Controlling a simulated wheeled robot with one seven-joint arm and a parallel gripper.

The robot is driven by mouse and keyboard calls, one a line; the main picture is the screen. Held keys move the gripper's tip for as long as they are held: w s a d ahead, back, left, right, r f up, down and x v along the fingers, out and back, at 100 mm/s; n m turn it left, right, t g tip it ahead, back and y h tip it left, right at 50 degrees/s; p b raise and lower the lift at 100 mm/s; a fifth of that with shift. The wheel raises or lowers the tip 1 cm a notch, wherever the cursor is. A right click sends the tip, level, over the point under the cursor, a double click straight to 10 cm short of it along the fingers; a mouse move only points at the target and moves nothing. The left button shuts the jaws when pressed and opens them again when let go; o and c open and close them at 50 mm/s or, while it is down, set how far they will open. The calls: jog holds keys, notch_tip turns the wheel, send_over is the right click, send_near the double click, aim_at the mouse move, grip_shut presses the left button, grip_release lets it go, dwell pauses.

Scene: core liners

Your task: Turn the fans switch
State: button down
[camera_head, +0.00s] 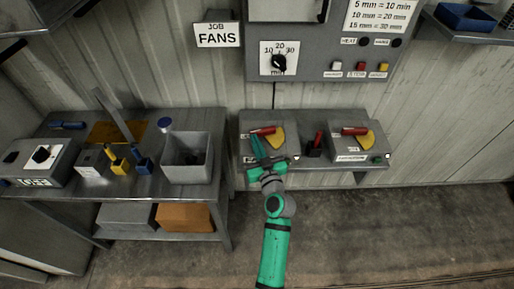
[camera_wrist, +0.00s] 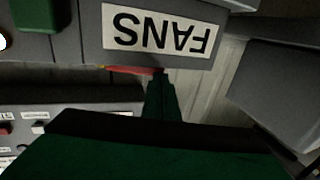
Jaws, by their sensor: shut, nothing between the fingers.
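The fans switch box (camera_head: 284,117) is the left grey box on the shelf below the wall panel. Its red handle (camera_head: 263,131) lies over a yellow plate (camera_head: 278,138). My green gripper (camera_head: 257,146) is shut and empty, over the front of this box just below the handle. The gripper and wrist hide much of the box's front label in the head view. In the wrist view the FANS label (camera_wrist: 155,30) shows upside down. There the shut fingers (camera_wrist: 160,82) reach up to the red handle (camera_wrist: 128,69); I cannot tell whether they touch.
A second grey box with a red handle (camera_head: 355,131) stands to the right. A small black block with a red lever (camera_head: 317,140) is between the two boxes. A JOB FANS sign (camera_head: 218,35) hangs above. A bench with a grey bin (camera_head: 207,172) stands left.

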dwell(0.3)
jog(key=shift+w+a, duration=0.65)
jog(key=shift+a, duration=0.25)
jog(key=shift+s+a, duration=0.1)
jog(key=shift+s, duration=0.15)
jog(key=s, duration=1.3)
jog(key=shift+s, duration=0.3)
